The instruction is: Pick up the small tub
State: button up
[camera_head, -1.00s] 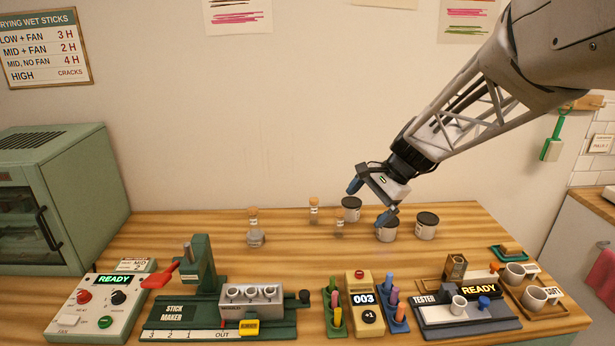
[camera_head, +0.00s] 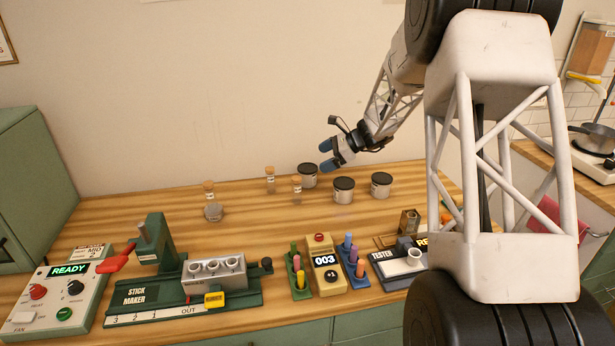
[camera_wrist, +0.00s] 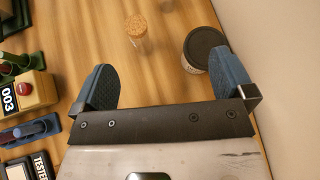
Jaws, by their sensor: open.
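Three grey tubs with black lids stand at the back of the wooden table: a back-left tub (camera_head: 308,177), a middle tub (camera_head: 344,191) and a right tub (camera_head: 381,186). They look similar in size, so I cannot tell which is the small tub. My gripper (camera_head: 327,155) is open and empty, raised above the back-left and middle tubs. In the wrist view my gripper (camera_wrist: 167,80) has its fingers wide apart. One black-lidded tub (camera_wrist: 203,48) shows by the right finger, partly hidden by it; a corked vial (camera_wrist: 138,33) stands beyond the gap.
Two small corked vials (camera_head: 270,180) (camera_head: 297,188) stand left of the tubs, near them. A corked flask (camera_head: 211,204) stands further left. The stick maker (camera_head: 155,290), counter (camera_head: 325,262) and tester (camera_head: 395,270) line the front. My arm hides the table's right end.

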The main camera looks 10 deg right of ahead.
aim_at(309, 167)
jog(key=w+d+f+m+t+y, duration=0.1)
jog(key=w+d+f+m, duration=0.2)
jog(key=w+f, duration=0.2)
jog(key=shift+w+d+f, duration=0.15)
jog(key=shift+w+d, duration=0.25)
jog(key=shift+w, duration=0.2)
jog(key=shift+x, duration=1.25)
jog(key=shift+x, duration=2.65)
jog(key=c, duration=0.9)
